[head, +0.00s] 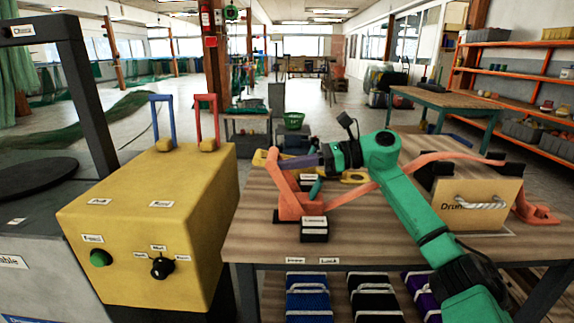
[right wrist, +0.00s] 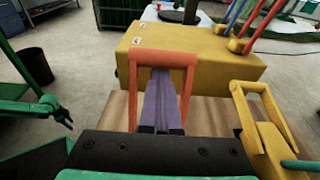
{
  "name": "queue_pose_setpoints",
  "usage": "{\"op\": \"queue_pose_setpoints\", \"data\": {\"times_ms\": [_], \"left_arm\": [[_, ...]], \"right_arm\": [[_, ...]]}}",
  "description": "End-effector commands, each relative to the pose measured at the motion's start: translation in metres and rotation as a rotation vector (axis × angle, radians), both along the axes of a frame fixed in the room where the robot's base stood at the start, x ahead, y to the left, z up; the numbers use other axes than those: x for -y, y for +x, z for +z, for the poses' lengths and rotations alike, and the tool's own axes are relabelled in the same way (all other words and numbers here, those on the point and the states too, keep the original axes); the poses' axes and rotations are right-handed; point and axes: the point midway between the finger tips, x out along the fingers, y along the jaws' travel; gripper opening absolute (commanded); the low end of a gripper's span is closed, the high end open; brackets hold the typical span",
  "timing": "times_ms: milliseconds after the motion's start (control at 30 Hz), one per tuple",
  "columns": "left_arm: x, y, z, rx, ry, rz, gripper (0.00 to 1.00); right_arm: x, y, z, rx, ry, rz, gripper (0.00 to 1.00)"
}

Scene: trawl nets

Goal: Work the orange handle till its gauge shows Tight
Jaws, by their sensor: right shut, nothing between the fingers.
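The orange handle (head: 283,183) stands at the left of the wooden table, tilted up and to the left from its base. In the right wrist view it is an upright loop (right wrist: 133,105). My right gripper (head: 288,164) is shut and empty; its purple fingers (right wrist: 160,75) appear within the loop's outline, but I cannot tell whether they touch it. A black block with a white label (head: 314,230) stands by the handle's base; its lettering is too small to read, and I cannot make out a gauge reading. My left gripper (right wrist: 63,115) seems to hang low at the left, its opening unclear.
A yellow handle (right wrist: 238,90) stands close beside the orange one. A yellow machine (head: 150,215) with a blue and a red lever is left of the table. A box marked Drum (head: 480,190) and an orange strap-like piece (head: 400,170) lie to the right.

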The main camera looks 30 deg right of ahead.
Motion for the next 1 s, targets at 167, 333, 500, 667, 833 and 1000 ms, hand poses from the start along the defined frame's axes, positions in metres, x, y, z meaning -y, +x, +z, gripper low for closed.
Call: {"op": "queue_pose_setpoints", "data": {"times_ms": [167,333,500,667,833,1000], "left_arm": [[0.000,0.000,0.000,-0.001,0.000,0.000,0.57],[-0.003,-0.007,-0.004,-0.008,0.006,0.002,0.57],[-0.009,-0.023,-0.019,-0.013,0.013,-0.002,0.57],[-0.014,-0.044,-0.033,-0.016,0.017,-0.013,0.57],[-0.021,-0.074,-0.044,-0.021,0.023,-0.029,0.57],[-0.028,-0.108,-0.050,-0.027,0.027,-0.044,0.57]], "right_arm": [[0.000,0.000,0.002,0.004,0.002,0.001,0.00],[0.000,0.000,0.018,0.008,0.003,0.001,0.00],[0.001,0.000,0.063,0.020,0.010,-0.003,0.00],[0.000,-0.001,0.105,0.019,0.010,-0.001,0.00],[0.000,-0.001,0.148,0.018,0.012,0.001,0.00],[0.000,-0.001,0.187,0.016,0.011,0.001,0.00]]}}
